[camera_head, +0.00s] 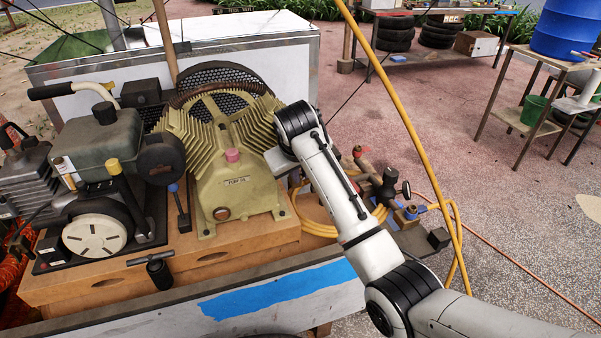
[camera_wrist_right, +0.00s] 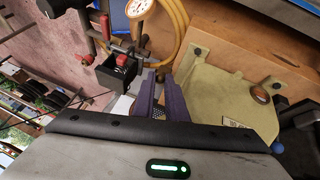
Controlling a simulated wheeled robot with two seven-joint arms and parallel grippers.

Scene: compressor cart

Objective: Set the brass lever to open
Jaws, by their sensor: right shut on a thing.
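My right gripper (camera_wrist_right: 164,88) shows in the wrist view as two purple fingers with a narrow gap. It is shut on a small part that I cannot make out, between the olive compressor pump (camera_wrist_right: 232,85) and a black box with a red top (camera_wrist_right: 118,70). In the head view my right wrist covers this spot, just right of the pump (camera_head: 240,185). The valve fittings (camera_head: 388,186) stand to the right of my wrist. I cannot pick out the brass lever for certain, so its setting is not visible. My left gripper is not in view.
A yellow hose (camera_head: 425,130) runs down past the fittings, and more of it coils in the wrist view (camera_wrist_right: 172,40). An engine (camera_head: 95,150) stands left of the pump on the wooden base (camera_head: 110,285). A workbench with a blue barrel (camera_head: 565,30) stands back right.

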